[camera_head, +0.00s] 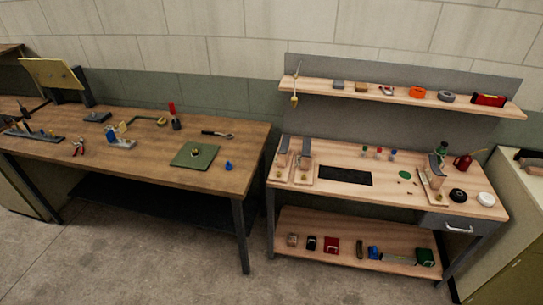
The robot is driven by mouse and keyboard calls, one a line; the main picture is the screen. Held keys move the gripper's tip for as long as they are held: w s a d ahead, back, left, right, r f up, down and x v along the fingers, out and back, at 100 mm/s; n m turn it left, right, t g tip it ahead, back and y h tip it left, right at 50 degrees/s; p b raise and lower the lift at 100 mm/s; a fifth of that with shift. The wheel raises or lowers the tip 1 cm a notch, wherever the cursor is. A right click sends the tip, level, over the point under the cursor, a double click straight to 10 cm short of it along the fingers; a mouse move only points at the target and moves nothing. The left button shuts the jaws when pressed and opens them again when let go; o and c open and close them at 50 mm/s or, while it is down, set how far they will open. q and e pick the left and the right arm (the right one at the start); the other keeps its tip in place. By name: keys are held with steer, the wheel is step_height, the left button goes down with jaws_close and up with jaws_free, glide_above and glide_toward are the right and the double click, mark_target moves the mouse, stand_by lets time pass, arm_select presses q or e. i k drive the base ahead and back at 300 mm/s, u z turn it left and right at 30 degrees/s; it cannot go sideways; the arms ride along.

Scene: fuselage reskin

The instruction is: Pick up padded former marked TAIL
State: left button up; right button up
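Two upright padded formers stand at the left end of the right-hand bench (398,171): one at the far left (282,160) and one beside it (304,165). Another upright piece of like shape, with a grey curved top (434,174), stands on a pale board toward the bench's right end. Any marking such as TAIL is too small to read, so I cannot tell which one bears it. Neither of my grippers is in view.
A dark mat (344,176) lies mid-bench. A red oil can (463,162), black roll (458,195) and white roll (486,199) are at the right. A shelf (390,92) hangs above; a lower shelf (345,246) holds several items. The left workbench (135,165) carries tools. Floor in front is clear.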

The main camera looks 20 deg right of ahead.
mark_target(304, 158)
steer(key=u, duration=0.8)
steer(key=i, duration=1.4)
steer(key=z, duration=0.8)
steer(key=i, duration=0.7)
steer(key=z, duration=0.85)
